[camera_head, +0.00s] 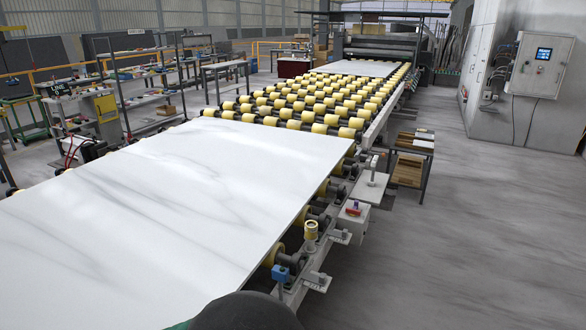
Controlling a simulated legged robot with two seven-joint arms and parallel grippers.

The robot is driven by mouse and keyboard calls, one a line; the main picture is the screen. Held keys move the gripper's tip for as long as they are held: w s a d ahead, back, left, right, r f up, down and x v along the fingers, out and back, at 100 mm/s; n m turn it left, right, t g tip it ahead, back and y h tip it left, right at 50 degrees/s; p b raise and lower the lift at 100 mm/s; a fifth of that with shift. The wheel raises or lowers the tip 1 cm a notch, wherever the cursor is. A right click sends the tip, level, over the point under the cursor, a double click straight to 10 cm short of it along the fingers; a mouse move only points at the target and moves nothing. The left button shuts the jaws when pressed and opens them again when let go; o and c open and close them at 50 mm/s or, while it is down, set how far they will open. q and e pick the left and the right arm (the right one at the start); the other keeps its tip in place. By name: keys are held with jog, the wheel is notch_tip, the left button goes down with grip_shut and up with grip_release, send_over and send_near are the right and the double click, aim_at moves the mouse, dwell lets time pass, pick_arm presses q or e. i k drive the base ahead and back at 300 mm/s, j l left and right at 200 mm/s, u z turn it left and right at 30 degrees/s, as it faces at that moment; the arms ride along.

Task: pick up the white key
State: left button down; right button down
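I cannot make out a white key anywhere in the head view; any key there is hidden or too small to tell. A large white marble-like slab (170,215) lies flat on the roller conveyor and fills the left and middle foreground. Neither of my grippers shows in the view.
Yellow rollers (300,105) run back to a second slab (365,68). Along the conveyor's right edge are a blue box (281,274), a yellow-ringed cylinder (311,232) and a small red part (353,207).

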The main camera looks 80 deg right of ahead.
aim_at(372, 182)
jog(key=z, duration=3.2)
jog(key=i+l+z, duration=0.1)
jog(key=i+z, duration=0.15)
jog(key=i, duration=0.2)
jog(key=i+z, duration=0.2)
jog(key=i, duration=3.15)
jog(key=i+l+u, duration=0.1)
jog(key=i, duration=0.7)
jog(key=i+l, duration=0.1)
jog(key=i, duration=0.75)
jog(key=i+l+u, duration=0.15)
jog(key=i+u, duration=0.35)
jog(key=i+l+u, duration=1)
jog(key=u, duration=2.35)
jog(key=l, duration=0.1)
